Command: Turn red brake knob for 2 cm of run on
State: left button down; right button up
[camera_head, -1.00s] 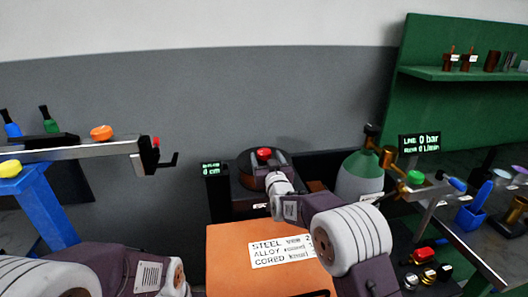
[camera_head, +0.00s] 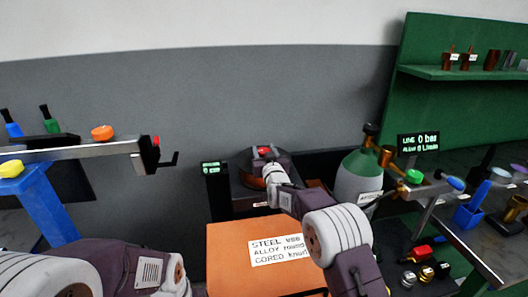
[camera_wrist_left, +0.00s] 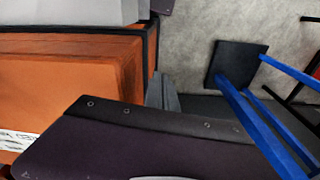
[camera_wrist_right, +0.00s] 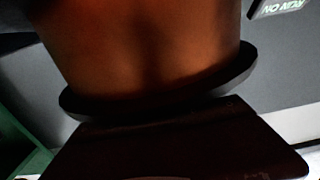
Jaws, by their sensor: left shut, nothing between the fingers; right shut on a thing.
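The red brake knob (camera_head: 264,150) sits on top of a dark round housing (camera_head: 248,170) at the back, just left of the middle in the head view. My right gripper (camera_head: 266,154) reaches it from the front and is shut on it, hiding part of it. In the right wrist view a shadowed reddish-brown rounded surface (camera_wrist_right: 150,45) with a dark rim is close up. The small run-on display (camera_head: 211,168) stands left of the housing; its digits are too small to read surely.
An orange box (camera_head: 225,250) with a white label lies in front of the housing. A green-topped gas cylinder (camera_head: 358,170) stands to its right. A blue stand (camera_head: 45,205) with a metal beam is at left. A cluttered bench (camera_head: 490,240) is at right.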

jog(key=shift+d+f+n+y+b, duration=0.1)
jog(key=shift+f+n+y+b, duration=0.05)
jog(key=shift+n+y+b, duration=0.6)
jog(key=shift+g+y, duration=0.3)
jog(key=shift+y, duration=0.35)
jog(key=n+g+y+p, duration=0.1)
jog(key=n+y+p, duration=0.1)
jog(key=p, duration=0.2)
jog(key=r+n+g+y+p, duration=0.1)
jog(key=n+y+p, duration=0.1)
jog(key=p, duration=0.2)
jog(key=shift+g+y, duration=0.4)
jog(key=shift+f+n+g+y+p, duration=0.25)
jog(key=shift+n+g+y+p, duration=0.8)
jog(key=shift+p, duration=0.4)
jog(key=shift+y, duration=0.25)
jog(key=o, duration=1.4)
jog(key=shift+c, duration=0.2)
jog(key=shift+f, duration=0.1)
